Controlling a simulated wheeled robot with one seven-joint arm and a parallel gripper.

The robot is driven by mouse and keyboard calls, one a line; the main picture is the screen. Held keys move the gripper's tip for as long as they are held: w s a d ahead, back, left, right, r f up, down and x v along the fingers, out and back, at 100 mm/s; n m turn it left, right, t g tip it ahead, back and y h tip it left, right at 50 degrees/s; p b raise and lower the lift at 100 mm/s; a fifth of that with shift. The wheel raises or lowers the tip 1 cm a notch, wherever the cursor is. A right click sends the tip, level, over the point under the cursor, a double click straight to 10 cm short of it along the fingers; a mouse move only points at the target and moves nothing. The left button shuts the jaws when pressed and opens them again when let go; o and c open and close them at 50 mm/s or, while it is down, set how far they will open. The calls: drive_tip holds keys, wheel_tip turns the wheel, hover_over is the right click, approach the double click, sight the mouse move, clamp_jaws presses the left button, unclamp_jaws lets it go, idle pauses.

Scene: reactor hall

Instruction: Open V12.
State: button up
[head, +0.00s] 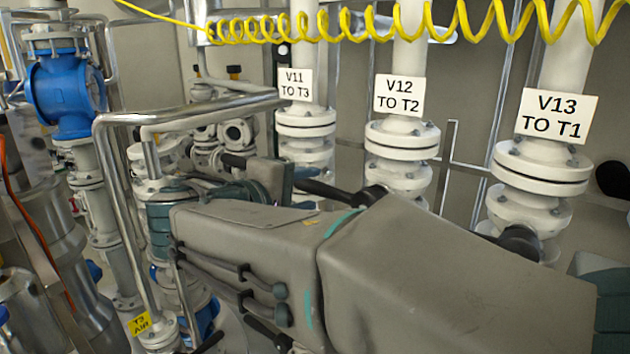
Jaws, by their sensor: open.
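The V12 sign (399,95), reading "V12 TO T2", hangs on a white vertical pipe (402,157) with bolted flanges, right of the middle in the head view. Below the flanges is a black valve hub (371,195). A black lever (325,189) runs from it to the left, nearly level and slightly raised at its far end. My grey arm covers the lower middle of the view and hides the valve's lower part. My wrist reaches toward the area left of the lever.
The V11 sign (295,84) and its pipe stand to the left; the V13 sign (556,115) and its black hub (520,241) stand to the right. A bent metal rail (112,190) is at left. A yellow coiled hose (345,24) hangs across the top.

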sight(311, 189)
drive_tip(key=shift+x, duration=1.55)
clamp_jaws()
